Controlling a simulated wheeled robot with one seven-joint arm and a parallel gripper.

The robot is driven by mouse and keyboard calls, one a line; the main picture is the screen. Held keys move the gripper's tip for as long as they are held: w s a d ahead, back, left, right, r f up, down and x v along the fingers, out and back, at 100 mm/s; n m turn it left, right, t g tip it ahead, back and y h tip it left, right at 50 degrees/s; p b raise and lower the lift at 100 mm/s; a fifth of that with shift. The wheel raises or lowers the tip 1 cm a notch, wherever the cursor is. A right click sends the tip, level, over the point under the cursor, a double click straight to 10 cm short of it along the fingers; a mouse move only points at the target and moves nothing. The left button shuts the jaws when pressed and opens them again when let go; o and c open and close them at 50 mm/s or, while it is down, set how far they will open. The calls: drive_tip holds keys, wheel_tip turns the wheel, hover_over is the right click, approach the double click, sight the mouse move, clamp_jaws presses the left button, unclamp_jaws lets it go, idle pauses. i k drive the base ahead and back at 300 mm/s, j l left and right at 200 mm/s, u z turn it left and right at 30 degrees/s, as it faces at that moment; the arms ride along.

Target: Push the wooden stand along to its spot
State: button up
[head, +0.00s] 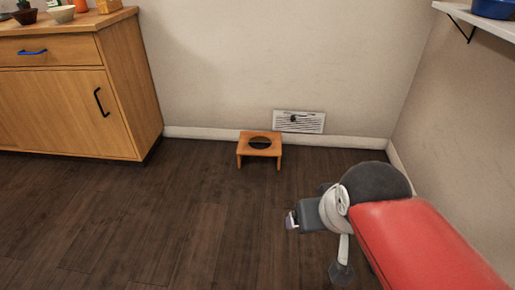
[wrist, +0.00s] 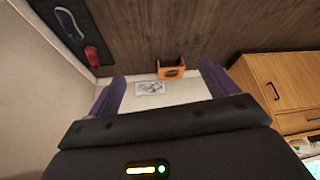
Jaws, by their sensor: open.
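The wooden stand (head: 259,152) is a small, low orange-brown stool with a round dark hole in its top. The stand also shows in the wrist view (wrist: 171,67), small and far off, between the two fingers. My gripper (head: 291,220) is in front of the stand and to its right, apart from it. In the wrist view my gripper (wrist: 163,85) has its two dark purple fingers spread wide with nothing between them. No marked spot for the stand can be made out.
A wooden cabinet (head: 75,90) stands on the left against the wall. A wall shelf (head: 485,22) is at upper right. The floor around the stand is clear.

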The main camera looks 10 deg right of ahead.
sight(244, 148)
drive_tip(key=i+l, duration=0.2)
drive_tip(key=i, duration=0.25)
drive_tip(key=i+l, duration=0.25)
drive_tip(key=i, duration=0.2)
drive_tip(key=i+l, duration=0.1)
drive_tip(key=i, duration=0.35)
drive_tip(key=i+l+u, duration=0.1)
drive_tip(key=i, duration=0.35)
drive_tip(key=i+l, duration=0.1)
drive_tip(key=i, duration=0.35)
drive_tip(key=i+j, duration=0.1)
drive_tip(key=j, duration=0.3)
